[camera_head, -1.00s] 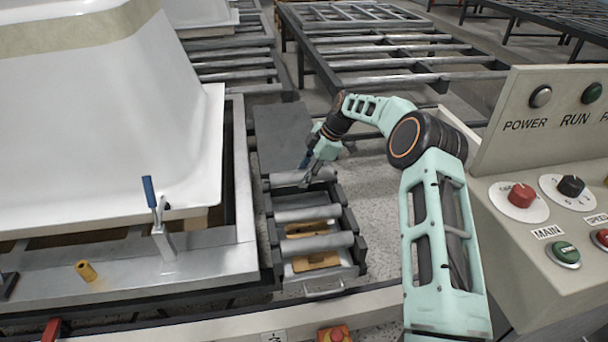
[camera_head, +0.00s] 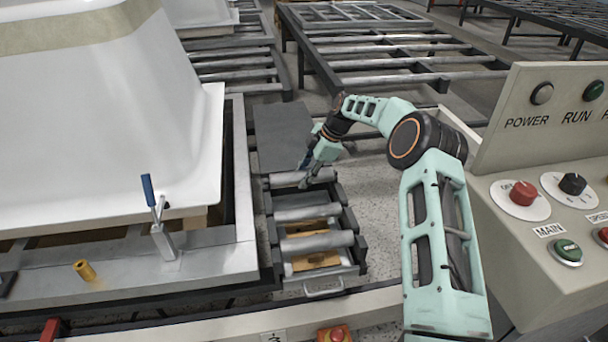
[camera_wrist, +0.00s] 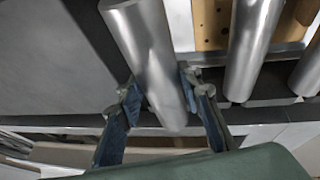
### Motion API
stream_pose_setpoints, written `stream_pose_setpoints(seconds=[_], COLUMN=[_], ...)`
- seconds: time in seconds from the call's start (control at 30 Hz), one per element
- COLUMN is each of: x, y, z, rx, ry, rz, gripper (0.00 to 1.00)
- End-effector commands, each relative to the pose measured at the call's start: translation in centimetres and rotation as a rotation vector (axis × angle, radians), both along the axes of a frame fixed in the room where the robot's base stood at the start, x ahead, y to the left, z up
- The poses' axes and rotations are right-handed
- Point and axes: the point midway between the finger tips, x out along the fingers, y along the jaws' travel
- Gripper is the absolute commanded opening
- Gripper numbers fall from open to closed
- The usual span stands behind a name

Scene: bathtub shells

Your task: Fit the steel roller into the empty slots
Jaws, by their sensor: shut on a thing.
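The steel roller (camera_wrist: 145,50) is a smooth grey cylinder between the blue fingers of my gripper (camera_wrist: 160,95), which is shut on it near one end. In the head view the held roller (camera_head: 286,181) lies across the far end of a small dark roller frame (camera_head: 274,236), and my gripper (camera_head: 308,180) is at its right end. In the wrist view it slants relative to the two neighbouring rollers. I cannot tell whether its ends sit in the slots; the slots beneath it are hidden.
Two other rollers, a middle one (camera_head: 308,212) and a near one (camera_head: 317,243), lie across the frame above a yellow-brown perforated board (camera_head: 316,261). A white tub shell (camera_head: 120,130) on a metal frame stands at left. A control panel (camera_head: 545,170) stands at right. A dark flat plate (camera_head: 283,135) lies behind.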

Motion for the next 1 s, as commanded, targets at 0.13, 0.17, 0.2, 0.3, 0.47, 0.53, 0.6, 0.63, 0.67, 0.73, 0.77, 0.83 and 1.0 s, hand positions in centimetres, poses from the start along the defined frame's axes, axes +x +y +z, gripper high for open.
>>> stream_pose_setpoints(seconds=[0.13,0.17,0.2,0.3,0.47,0.53,0.6,0.63,0.67,0.73,0.77,0.83,1.0], x=[0.1,0.1,0.1,0.1,0.1,0.1,0.1,0.1,0.0,0.1,0.1,0.1,0.1], y=[0.0,0.0,0.0,0.0,0.0,0.0,0.0,0.0,0.0,0.0,0.0,0.0,0.0], z=[-0.3,-0.4,-0.5,-0.8,-1.2,-1.3,-1.5,-1.6,-1.7,-1.8,-1.9,-2.1,-2.5], rx=[0.001,0.001,0.001,0.001,0.001,0.001,0.001,0.001,0.001,0.001,0.001,0.001,0.001], ry=[-0.002,-0.002,-0.002,-0.002,-0.002,-0.002,-0.002,-0.002,-0.002,-0.002,-0.002,-0.002,-0.002], rz=[-0.001,-0.001,-0.001,-0.001,-0.001,-0.001,-0.001,-0.001,-0.001,-0.001,-0.001,-0.001,-0.001], gripper=[0.00,0.00,0.00,0.00,0.00,0.00,0.00,0.00,0.00,0.00,0.00,0.00,0.00])
